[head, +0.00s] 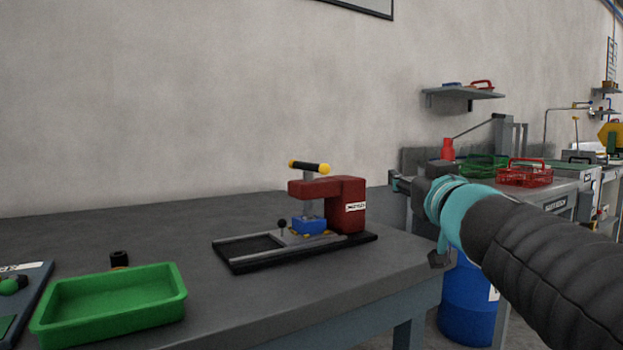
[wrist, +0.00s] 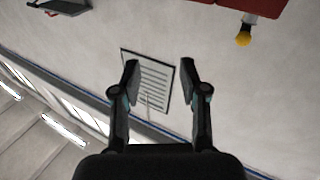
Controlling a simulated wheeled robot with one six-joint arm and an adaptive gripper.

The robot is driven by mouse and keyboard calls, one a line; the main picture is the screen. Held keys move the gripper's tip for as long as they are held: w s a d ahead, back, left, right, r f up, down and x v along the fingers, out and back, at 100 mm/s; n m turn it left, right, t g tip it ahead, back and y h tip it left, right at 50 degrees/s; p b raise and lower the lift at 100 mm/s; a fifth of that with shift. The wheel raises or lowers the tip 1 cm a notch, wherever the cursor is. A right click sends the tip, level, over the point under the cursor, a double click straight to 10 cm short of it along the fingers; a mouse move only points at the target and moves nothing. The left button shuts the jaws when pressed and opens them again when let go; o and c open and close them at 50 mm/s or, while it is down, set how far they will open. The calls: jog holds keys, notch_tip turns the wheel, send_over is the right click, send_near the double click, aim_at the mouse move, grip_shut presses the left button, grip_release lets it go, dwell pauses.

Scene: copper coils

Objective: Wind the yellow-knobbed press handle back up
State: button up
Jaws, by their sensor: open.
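The red press (head: 345,200) stands on the grey table, with a blue block (head: 309,225) under its head. Its handle (head: 309,166) is a dark bar with yellow knobs at both ends, on a grey shaft above the press head. The bar lies nearly level. In the wrist view a yellow knob (wrist: 243,38) shows at the upper right, beside a red part of the press (wrist: 270,8). My gripper (wrist: 160,70) is open and empty, apart from the knob. In the head view my gripper (head: 398,182) is right of the press, partly hidden by my wrist.
The grey table (head: 215,205) is clear behind the press. A blue drum (head: 468,300) stands beyond the table's right end. Red and green baskets (head: 524,177) are on a farther bench.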

aim_at(309, 167)
jog(key=w+a+n+g+y+b, duration=0.1)
jog(key=w+a+n+y, duration=0.1)
jog(key=w+a, duration=0.2)
jog(key=w+a+n+g+y+b, duration=0.1)
jog(key=w+a+n+g+y, duration=0.1)
jog(key=a, duration=0.5)
jog(key=w+a+n+g+y+b, duration=0.1)
jog(key=w+a+n+y, duration=0.1)
jog(key=w+a+y, duration=0.2)
jog(key=shift+w+a+r+n+g, duration=0.2)
jog(key=shift+w+a+n+g, duration=0.1)
jog(key=shift+w+a, duration=1.1)
jog(key=shift+d, duration=0.1)
grip_shut()
